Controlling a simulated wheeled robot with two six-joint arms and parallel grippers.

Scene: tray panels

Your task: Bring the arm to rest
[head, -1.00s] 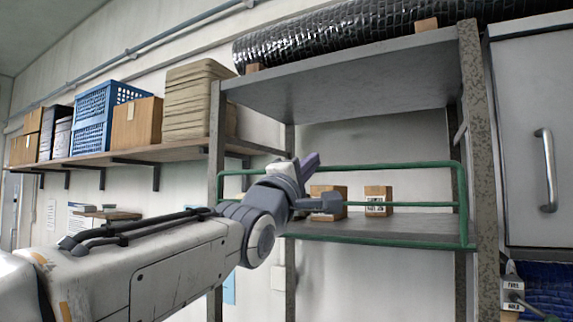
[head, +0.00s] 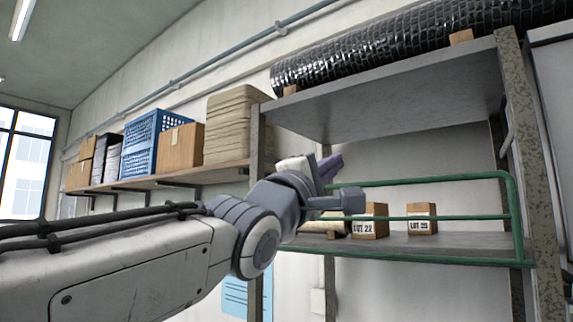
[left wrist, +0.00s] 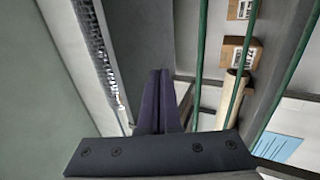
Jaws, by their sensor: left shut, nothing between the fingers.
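My left arm comes in from the lower left of the head view. Its gripper (head: 328,166) is raised in front of the left part of the metal shelf rack, partly hidden behind its own wrist. In the left wrist view the two dark fingers (left wrist: 158,100) lie together with nothing between them. The gripper is shut and empty, and no contact with the rack shows. My right gripper is in neither view.
The rack has a green guard rail (head: 440,218) along its shelf. Behind it stand the LOT 22 box (head: 371,222) and LOT 20 box (head: 421,219). A wall shelf at left holds a blue crate (head: 142,145), a cardboard box (head: 181,148) and a folded stack (head: 228,128).

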